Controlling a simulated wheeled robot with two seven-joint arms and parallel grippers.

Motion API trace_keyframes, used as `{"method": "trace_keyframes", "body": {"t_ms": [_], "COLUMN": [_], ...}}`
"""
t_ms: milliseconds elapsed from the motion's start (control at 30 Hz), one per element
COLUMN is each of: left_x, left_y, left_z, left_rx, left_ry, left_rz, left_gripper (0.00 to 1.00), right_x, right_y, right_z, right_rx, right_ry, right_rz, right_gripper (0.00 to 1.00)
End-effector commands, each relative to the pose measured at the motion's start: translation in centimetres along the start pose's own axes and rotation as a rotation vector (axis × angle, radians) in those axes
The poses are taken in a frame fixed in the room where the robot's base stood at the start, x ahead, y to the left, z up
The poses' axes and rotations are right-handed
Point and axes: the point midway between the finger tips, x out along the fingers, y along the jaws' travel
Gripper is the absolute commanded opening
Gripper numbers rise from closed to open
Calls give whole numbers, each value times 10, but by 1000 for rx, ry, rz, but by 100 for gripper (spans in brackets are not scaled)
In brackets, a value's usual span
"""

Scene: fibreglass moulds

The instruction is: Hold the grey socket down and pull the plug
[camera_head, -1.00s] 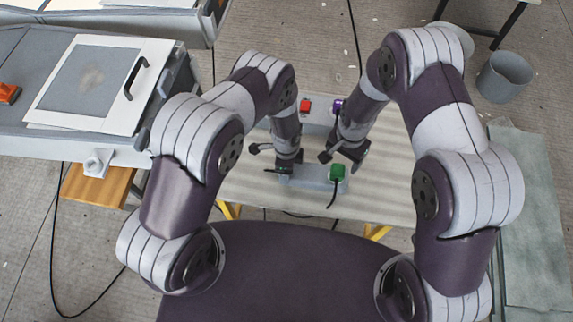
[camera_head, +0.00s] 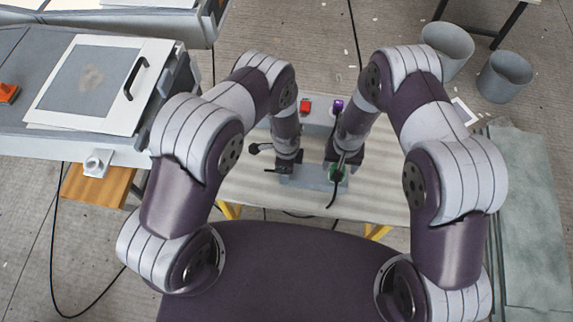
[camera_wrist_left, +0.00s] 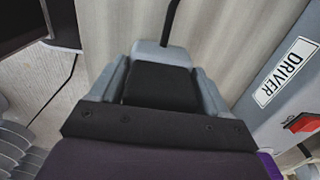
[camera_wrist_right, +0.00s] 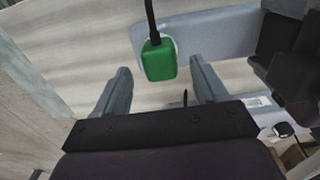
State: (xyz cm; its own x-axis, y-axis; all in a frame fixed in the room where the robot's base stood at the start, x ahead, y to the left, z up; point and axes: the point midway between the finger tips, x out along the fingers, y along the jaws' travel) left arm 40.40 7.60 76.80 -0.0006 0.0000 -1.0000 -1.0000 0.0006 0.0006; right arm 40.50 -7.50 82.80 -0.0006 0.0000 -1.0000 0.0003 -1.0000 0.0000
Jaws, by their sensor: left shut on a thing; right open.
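The grey socket (camera_head: 312,184) lies on the bench in the head view, and its body also shows in the right wrist view (camera_wrist_right: 225,35). My left gripper (camera_head: 286,168) is shut on its left part; in the left wrist view the grey end (camera_wrist_left: 160,54) shows beyond the fingers. The green plug (camera_wrist_right: 160,60) sits at the socket's other end, with a black cable (camera_wrist_right: 150,15) from it. My right gripper (camera_head: 345,160) is open above the plug, which partly hides behind it in the head view. In the right wrist view the plug shows beyond the fingertips, between their lines.
Behind the socket stands a grey box (camera_wrist_left: 275,110) labelled DRIVER, with a red part (camera_head: 305,106) and a purple part (camera_head: 338,105) on top. The pale bench top (camera_head: 385,190) is clear to the right. Grey bins (camera_head: 503,78) stand on the floor at the back right.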

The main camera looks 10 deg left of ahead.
Motion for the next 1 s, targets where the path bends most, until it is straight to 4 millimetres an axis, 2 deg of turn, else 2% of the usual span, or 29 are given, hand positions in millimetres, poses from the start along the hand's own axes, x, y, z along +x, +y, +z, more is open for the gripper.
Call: {"method": "trace_keyframes", "body": {"t_ms": [200,400,1000], "left_x": [0,0,0], "left_y": [-1,-1,-1], "left_z": [0,0,0], "left_rx": [-1,-1,-1], "left_ry": [1,1,1], "left_rz": [-2,-2,-2], "left_gripper": [24,24,24], "right_x": [29,42,44], "right_y": [0,0,0], "right_z": [0,0,0], "right_rx": [0,0,0], "right_ry": [-1,-1,0], "right_rz": [0,0,0], "right_gripper": [72,72,72]}}
